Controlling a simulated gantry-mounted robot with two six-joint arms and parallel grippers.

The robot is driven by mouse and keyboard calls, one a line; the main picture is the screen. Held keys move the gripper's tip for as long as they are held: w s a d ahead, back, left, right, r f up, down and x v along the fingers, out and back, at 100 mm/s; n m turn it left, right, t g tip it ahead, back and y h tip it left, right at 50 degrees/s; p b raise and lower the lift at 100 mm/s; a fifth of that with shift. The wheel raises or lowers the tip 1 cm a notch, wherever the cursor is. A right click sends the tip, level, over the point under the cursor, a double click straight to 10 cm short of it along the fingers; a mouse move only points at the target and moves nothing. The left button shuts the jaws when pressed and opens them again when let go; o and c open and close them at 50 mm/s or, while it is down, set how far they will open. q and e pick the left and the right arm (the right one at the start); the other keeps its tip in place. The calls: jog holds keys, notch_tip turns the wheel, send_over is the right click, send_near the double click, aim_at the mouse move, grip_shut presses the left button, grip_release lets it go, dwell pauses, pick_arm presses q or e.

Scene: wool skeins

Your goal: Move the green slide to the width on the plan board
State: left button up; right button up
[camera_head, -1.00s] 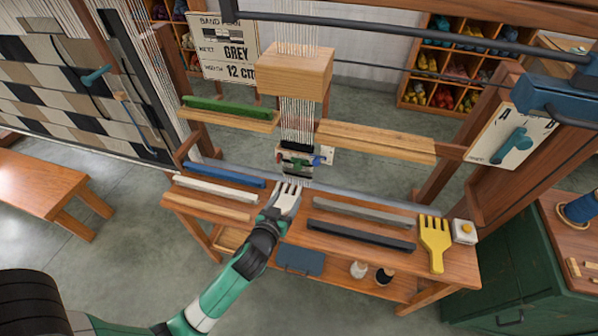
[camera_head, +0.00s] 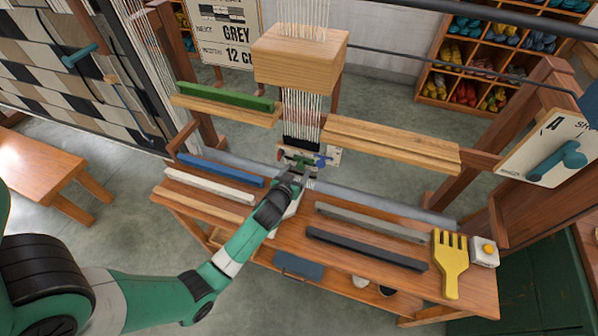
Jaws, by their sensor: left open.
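The plan board (camera_head: 226,38) hangs at the back left; its readable text includes "GREY" and "12 C", cut off by the loom. A small pale width gauge (camera_head: 334,156) sits at the lower end of the warp, with small red and blue (camera_head: 321,162) parts. A small green piece (camera_head: 301,162), which looks like the green slide, is between them, partly hidden by my gripper. My left gripper (camera_head: 294,174) is open, its fingers right at the gauge's lower edge; I cannot tell whether they touch the green piece. My right gripper is out of view.
A wooden block (camera_head: 298,60) hangs on the warp above. A green bar (camera_head: 225,97) lies on the left shelf. The bench (camera_head: 290,232) holds blue, white, wooden, grey and black bars, a yellow comb (camera_head: 450,262) and a white box with a yellow button (camera_head: 484,251).

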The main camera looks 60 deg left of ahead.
aim_at(302, 164)
pick_arm(q)
jog(key=x, duration=0.2)
jog(key=shift+w+a, duration=0.15)
jog(key=shift+a, duration=0.05)
grip_shut()
dwell(1.3)
